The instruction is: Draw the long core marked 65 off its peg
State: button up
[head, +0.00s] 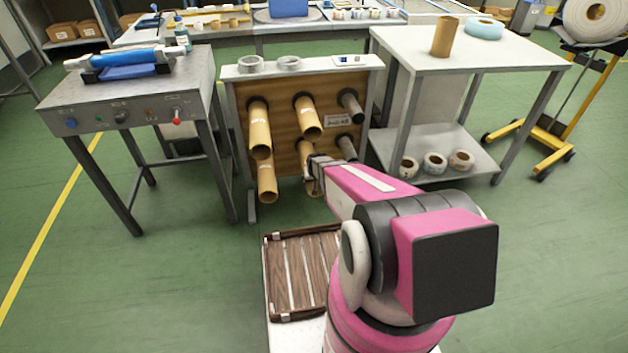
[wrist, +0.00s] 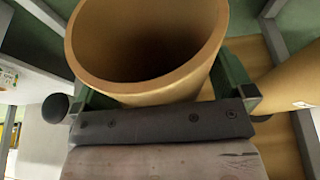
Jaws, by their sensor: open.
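Several cardboard cores hang on pegs of a wooden rack board (head: 283,142): upper left (head: 260,130), upper middle (head: 308,118), lower left (head: 266,181) and lower middle (head: 306,156). Their small labels are too blurred to read, so I cannot tell which is marked 65. My gripper (head: 316,170) is at the lower middle core and partly hides it. In the wrist view, a core's open end (wrist: 150,45) lies between the two parted fingers of my gripper (wrist: 165,88). I cannot tell whether they touch it. Another core (wrist: 292,88) with a pale label is at the right.
Two bare pegs, upper (head: 350,106) and lower (head: 346,147), are on the board's right. A brown slatted tray (head: 302,268) lies in front of the rack. A control table (head: 130,100) stands left and a white-topped table (head: 470,52) right, close to the rack.

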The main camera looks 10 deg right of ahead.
jog(key=shift+w+f, duration=0.1)
jog(key=shift+f, duration=0.15)
jog(key=c, duration=0.9)
jog(key=shift+w, duration=0.1)
jog(key=shift+r, duration=0.15)
